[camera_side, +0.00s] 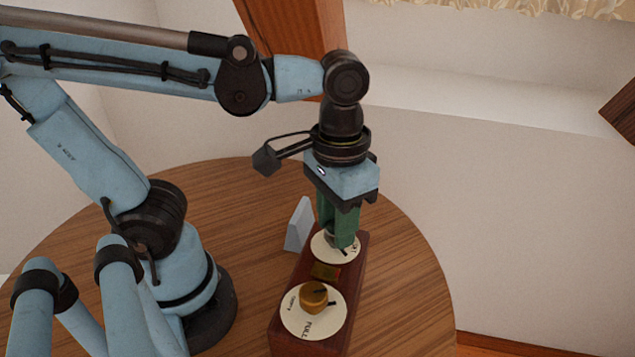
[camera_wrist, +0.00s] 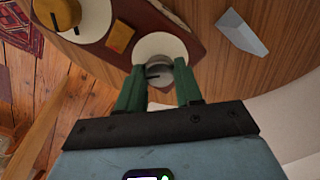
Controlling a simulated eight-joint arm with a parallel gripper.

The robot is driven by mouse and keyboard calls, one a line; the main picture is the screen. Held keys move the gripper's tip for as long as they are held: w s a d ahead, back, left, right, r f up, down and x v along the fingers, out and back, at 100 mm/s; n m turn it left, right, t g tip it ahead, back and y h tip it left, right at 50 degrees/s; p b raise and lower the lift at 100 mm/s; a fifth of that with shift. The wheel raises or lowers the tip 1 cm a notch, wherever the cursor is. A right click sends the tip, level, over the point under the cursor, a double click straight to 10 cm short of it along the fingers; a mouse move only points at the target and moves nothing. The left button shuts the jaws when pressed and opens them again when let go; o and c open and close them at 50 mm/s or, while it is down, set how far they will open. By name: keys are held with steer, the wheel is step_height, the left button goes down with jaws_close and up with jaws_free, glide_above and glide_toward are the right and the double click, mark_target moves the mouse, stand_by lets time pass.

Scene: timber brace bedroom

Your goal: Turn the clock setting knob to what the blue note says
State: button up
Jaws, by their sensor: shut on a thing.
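A dark red-brown wooden box (camera_side: 282,318) on the round table carries two cream dials. My gripper (camera_side: 341,240), with green fingers pointing down, is shut on the grey knob of the far dial (camera_side: 322,246). In the wrist view the fingers flank this grey knob (camera_wrist: 158,73), which has a dark pointer line. The fingers hide part of that dial's lettering, so I cannot read its marks. A pale blue-grey wedge (camera_side: 299,226) stands left of the box; it may be the note. It also shows in the wrist view (camera_wrist: 242,33), with no writing visible.
The near dial (camera_side: 300,325) reads "FULL" and has a brass knob (camera_side: 313,295). A small brass plate (camera_side: 326,271) lies between the dials. The table (camera_side: 410,290) is clear right of the box. A wall and timber brace (camera_side: 290,35) stand behind.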

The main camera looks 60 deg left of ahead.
steer(key=shift+n, duration=1.2)
steer(key=o, duration=1)
steer(key=shift+o, duration=0.2)
step_height(320, 180, up, 12)
